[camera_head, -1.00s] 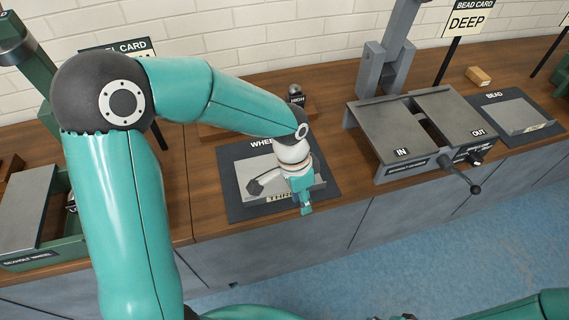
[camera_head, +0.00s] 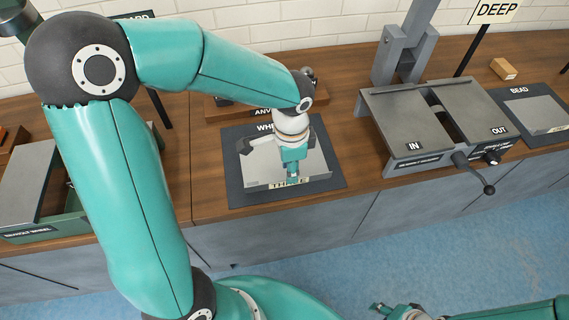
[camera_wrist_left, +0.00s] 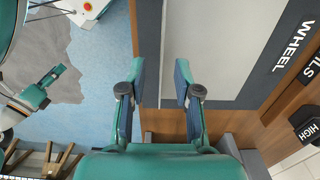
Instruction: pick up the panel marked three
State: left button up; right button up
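The pale grey panel (camera_head: 316,164) lies on a dark mat marked WHEEL. A label on its front edge is partly covered by my left gripper, and the readable letters fit THREE. My left gripper (camera_head: 292,179) points down at the middle of this front edge. In the left wrist view my left gripper (camera_wrist_left: 158,92) is open, with a clear gap between its fingers, and the panel (camera_wrist_left: 220,45) has its edge in line with that gap. I cannot tell whether the fingers touch it. My right gripper (camera_head: 381,309) is low at the bottom, away from the counter.
The dark mat (camera_head: 236,185) rests on the wooden counter. A grey device marked IN and OUT (camera_head: 420,120) with a crank stands to the right. A block marked ANVIL (camera_head: 235,110) is behind the mat. A green box (camera_head: 60,225) stands at left.

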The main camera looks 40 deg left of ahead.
pick_arm(q)
jog(key=shift+a+f, duration=0.1)
jog(key=shift+f, duration=2.8)
jog(key=shift+c, duration=0.3)
grip_shut()
jog(key=shift+w, duration=0.1)
